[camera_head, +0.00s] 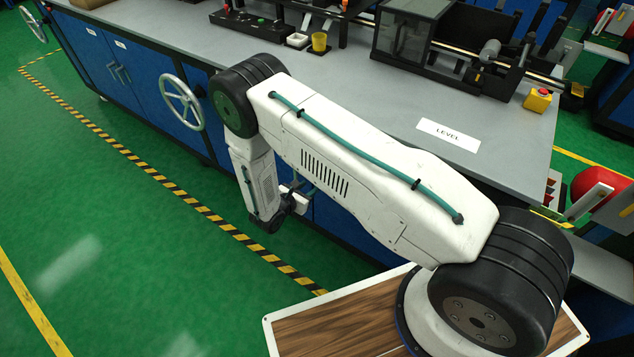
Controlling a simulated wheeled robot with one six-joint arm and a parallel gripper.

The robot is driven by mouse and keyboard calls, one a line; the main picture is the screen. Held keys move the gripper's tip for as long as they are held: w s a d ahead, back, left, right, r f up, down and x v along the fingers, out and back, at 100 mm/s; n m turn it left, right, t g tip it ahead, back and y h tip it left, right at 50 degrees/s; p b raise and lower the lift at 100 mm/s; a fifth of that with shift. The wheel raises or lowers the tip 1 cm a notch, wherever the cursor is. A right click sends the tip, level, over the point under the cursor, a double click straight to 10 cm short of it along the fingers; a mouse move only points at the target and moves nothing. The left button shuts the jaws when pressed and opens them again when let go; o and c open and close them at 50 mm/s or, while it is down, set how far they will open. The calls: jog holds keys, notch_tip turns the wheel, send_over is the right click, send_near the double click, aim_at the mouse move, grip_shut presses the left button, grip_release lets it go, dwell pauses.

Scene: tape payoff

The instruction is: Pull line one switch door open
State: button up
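Blue cabinet doors (140,88) with paired upright handles (118,75) are in the front of the long bench at upper left. They look shut. Small white labels (120,44) sit above them, too small to read, so I cannot tell which door is the line one switch door. My arm reaches from the lower right toward the bench front and bends down at the elbow. My gripper (297,196) is at the low end of the arm, close to the blue bench front and well right of the paired handles. My arm partly hides it, and its fingers are not clear.
A grey handwheel (181,102) sticks out from the bench front between the handles and my arm. Another handwheel (33,24) is at far left. The green floor (100,215) is clear.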

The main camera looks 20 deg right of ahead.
jog(key=x, duration=0.6)
jog(key=shift+w+d+f, duration=0.15)
jog(key=shift+d+f, duration=0.05)
jog(key=shift+d, duration=0.15)
grip_shut()
